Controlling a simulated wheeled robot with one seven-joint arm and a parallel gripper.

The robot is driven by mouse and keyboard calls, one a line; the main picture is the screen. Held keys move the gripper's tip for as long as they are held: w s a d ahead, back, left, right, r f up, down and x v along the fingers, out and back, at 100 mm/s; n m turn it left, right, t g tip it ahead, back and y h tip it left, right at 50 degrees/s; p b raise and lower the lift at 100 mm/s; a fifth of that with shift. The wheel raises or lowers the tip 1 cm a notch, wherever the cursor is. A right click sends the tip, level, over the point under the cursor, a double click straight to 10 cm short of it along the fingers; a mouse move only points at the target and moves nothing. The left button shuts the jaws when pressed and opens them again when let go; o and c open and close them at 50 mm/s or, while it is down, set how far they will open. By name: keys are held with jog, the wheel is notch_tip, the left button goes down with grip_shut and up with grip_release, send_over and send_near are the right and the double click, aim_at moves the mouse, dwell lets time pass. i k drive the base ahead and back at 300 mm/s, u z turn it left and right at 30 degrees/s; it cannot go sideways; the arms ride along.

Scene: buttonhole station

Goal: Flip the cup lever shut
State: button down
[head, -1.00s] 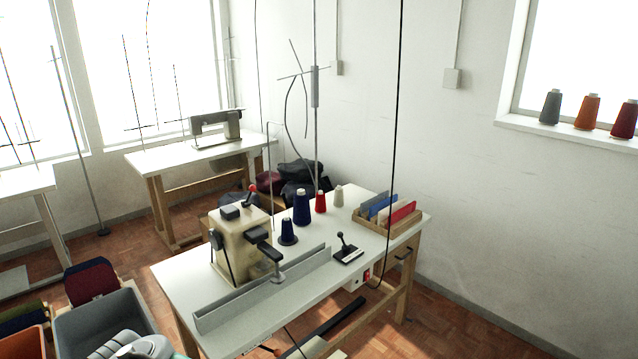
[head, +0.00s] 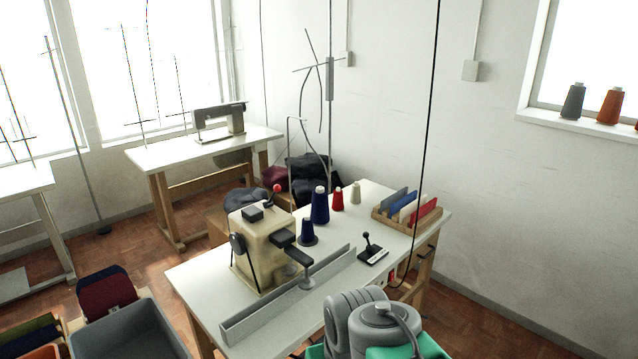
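A beige buttonhole machine (head: 262,247) stands on the white table (head: 200,278). A lever with a red knob (head: 277,188) rises from its top rear. A dark lever (head: 238,244) is on its left side. A small black-knobbed lever (head: 367,240) stands upright on a dark base plate (head: 373,256) to the right of the machine. I cannot tell which of these is the cup lever. My grey arm shows at the bottom right, in front of the table's near edge. My gripper is not in view.
A grey rail (head: 290,298) runs along the table front. Thread cones, including a large blue one (head: 320,207), stand behind the machine. A wooden rack (head: 408,220) holds coloured cards at the right. A black cable (head: 428,140) hangs at the right. A grey bin (head: 130,335) stands at lower left.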

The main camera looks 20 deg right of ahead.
aim_at(277, 189)
jog(key=u, duration=0.05)
jog(key=k, duration=0.65)
jog(key=u, duration=0.1)
jog(key=i, duration=0.65)
jog(key=u, duration=0.75)
jog(key=i, duration=0.6)
jog(key=u, duration=0.45)
